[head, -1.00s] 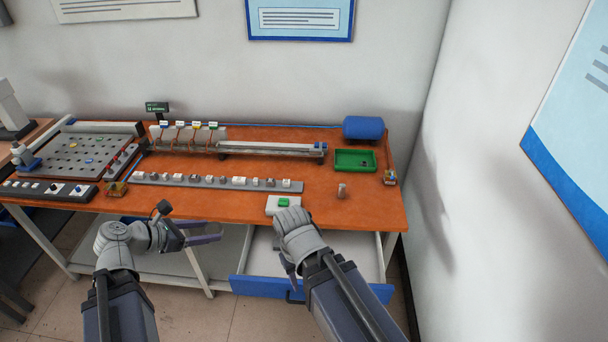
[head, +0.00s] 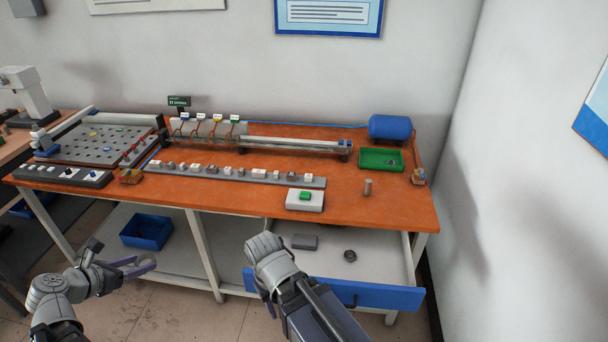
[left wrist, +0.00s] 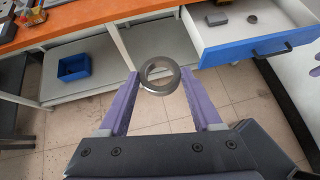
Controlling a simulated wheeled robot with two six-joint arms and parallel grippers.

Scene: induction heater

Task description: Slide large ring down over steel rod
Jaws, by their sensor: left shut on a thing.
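My left gripper (head: 140,265) is at the lower left of the head view, in front of the table and below its top. The left wrist view shows its purple fingers (left wrist: 160,74) closed on the large ring (left wrist: 161,90), a grey metal ring with its hole facing the camera. The ring shows only faintly in the head view (head: 148,264). A short upright steel rod (head: 367,188) stands on the orange table near its right front, well away from the ring, with nothing around it.
An open blue-fronted drawer (head: 335,289) juts out below the table, holding a small dark ring (head: 350,256) and a grey block (head: 305,242). A white box with a green button (head: 304,200) stands left of the rod. A green tray (head: 381,159) lies behind it.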

